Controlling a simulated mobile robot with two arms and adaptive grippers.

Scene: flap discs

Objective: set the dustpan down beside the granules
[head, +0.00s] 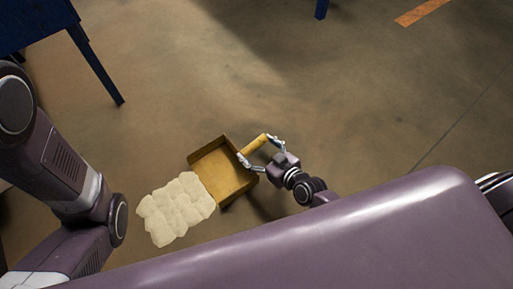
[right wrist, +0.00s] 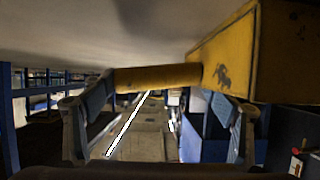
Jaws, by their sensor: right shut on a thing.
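The yellow dustpan (head: 222,170) is a worn square pan with a short handle (head: 255,145). Its open side faces lower left, next to the pale granules (head: 175,208), a flat cream patch on the floor. The pan's edge appears to meet or overlap the patch's upper right edge. My right gripper (head: 259,149) is shut on the handle. In the right wrist view the handle (right wrist: 158,78) lies across between the fingers (right wrist: 160,95), with the pan (right wrist: 240,50) at upper right. I cannot tell whether the pan touches the floor. My left arm shows at the left; its gripper is out of view.
Blue furniture (head: 32,22) with a leg stands at upper left. Another blue leg (head: 321,9) shows at the top, near an orange floor stripe (head: 422,12). The brown floor (head: 340,100) beyond the dustpan is clear. My own purple body fills the bottom of the head view.

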